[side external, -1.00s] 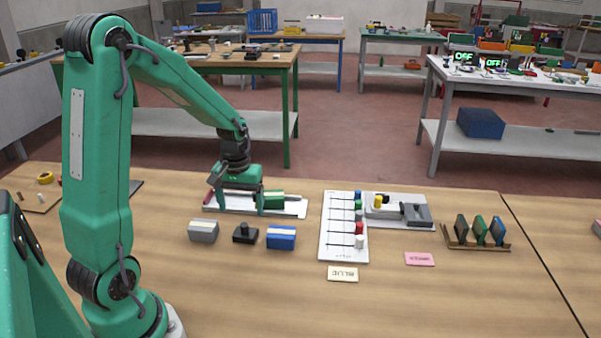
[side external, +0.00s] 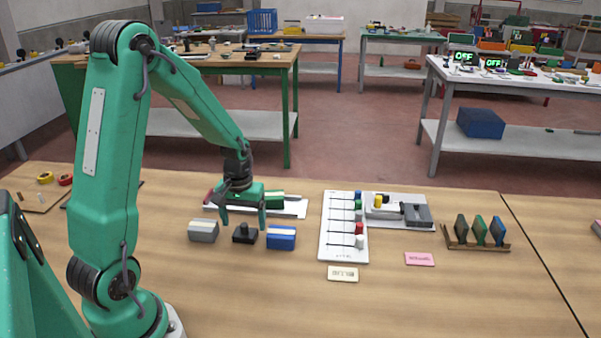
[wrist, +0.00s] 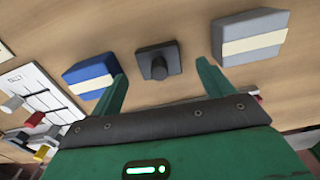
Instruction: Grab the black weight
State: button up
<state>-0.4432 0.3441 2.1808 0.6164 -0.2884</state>
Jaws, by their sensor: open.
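In the wrist view the weight (wrist: 158,62) shows beyond and between the two fingertips (wrist: 161,72), apart from both. The blue block (wrist: 90,77) is near the left finger and the grey block (wrist: 250,37) is near the right one.
A white board with coloured knobs (side external: 330,240) is right of the blue block. A white tray (side external: 292,209) lies behind my gripper. A rack of coloured plates (side external: 478,247) stands farther right. The table front is clear.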

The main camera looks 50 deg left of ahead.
aim_at(244, 224)
jog(key=shift+f, duration=1.55)
jog(key=c, duration=1.4)
jog(key=shift+r, duration=0.2)
jog(key=shift+w+r, duration=0.1)
jog(key=shift+r, duration=0.7)
notch_tip(244, 224, up, 2)
jog(key=shift+r, duration=0.1)
jog(key=d+r, duration=0.2)
jog(key=d, duration=0.2)
jog(key=s+d+r, duration=0.1)
jog(key=d+r, duration=0.1)
jog(key=d, duration=0.1)
jog(key=d+r, duration=0.3)
jog(key=d, duration=0.1)
jog(key=shift+s+d, duration=0.15)
jog(key=shift+d, duration=0.2)
